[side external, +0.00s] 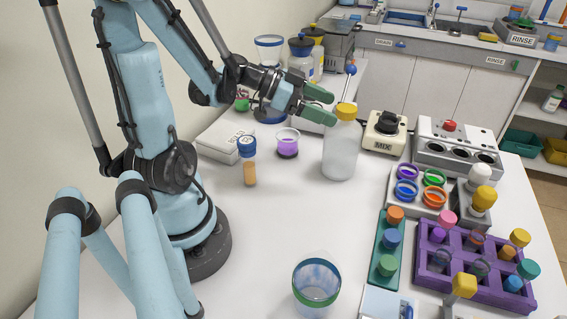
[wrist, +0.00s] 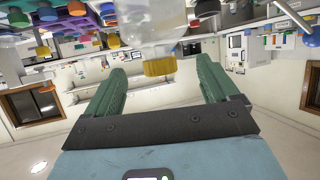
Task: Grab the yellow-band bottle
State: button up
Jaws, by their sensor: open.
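The large pale translucent bottle (side external: 341,152) with a yellow band at its top (side external: 346,111) stands upright on the white table, right of centre in the side view. My gripper (side external: 335,108) is at the height of the yellow band, just left of it, its green fingers pointing right. In the wrist view, which looks upside down, the yellow band (wrist: 160,67) shows between the tips of my two open green fingers (wrist: 163,64), with room on both sides. The pale bottle body (wrist: 140,22) shows above it. I see no contact; the exact depth is hard to tell.
A MIX device (side external: 384,132) stands close right of the bottle. A purple-filled cup (side external: 287,146) and blue-capped vial (side external: 248,165) stand to the left. A clear beaker (side external: 316,285) is in front. A purple rack (side external: 470,262) is at the right. The table's middle is clear.

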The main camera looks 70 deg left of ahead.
aim_at(345, 117)
jog(key=shift+x, duration=2.85)
jog(key=shift+s, duration=0.1)
grip_shut()
